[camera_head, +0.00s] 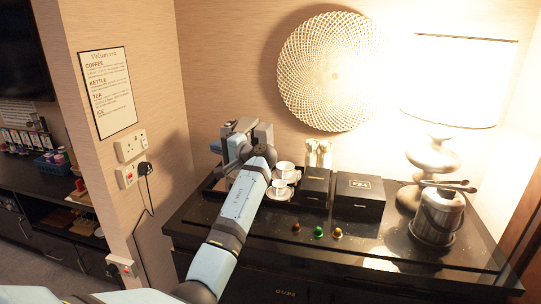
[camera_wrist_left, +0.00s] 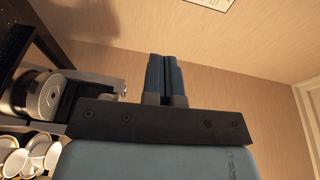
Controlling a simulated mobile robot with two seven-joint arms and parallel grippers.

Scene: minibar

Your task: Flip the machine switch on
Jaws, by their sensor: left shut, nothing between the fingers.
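A white wall plate (camera_head: 130,146) and a second plate with a red switch (camera_head: 127,177) sit on the left wall. A black plug (camera_head: 145,169) with a hanging cord is at the second plate. A grey and black coffee machine (camera_head: 243,128) stands at the back left of the counter, partly hidden by my left arm; it also shows in the left wrist view (camera_wrist_left: 52,96). My left gripper (camera_wrist_left: 164,65) is shut and empty, its fingers pointing at bare wall. In the head view it is near the machine, largely hidden. My right gripper is not in view.
White cups (camera_head: 284,170), a black box (camera_head: 360,195), coloured capsules (camera_head: 318,231), an ice bucket (camera_head: 438,216) and a lamp (camera_head: 432,158) stand on the dark counter (camera_head: 270,246). A framed sign (camera_head: 107,90) hangs above the wall plates. Another red-marked plate (camera_head: 122,266) is lower down.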

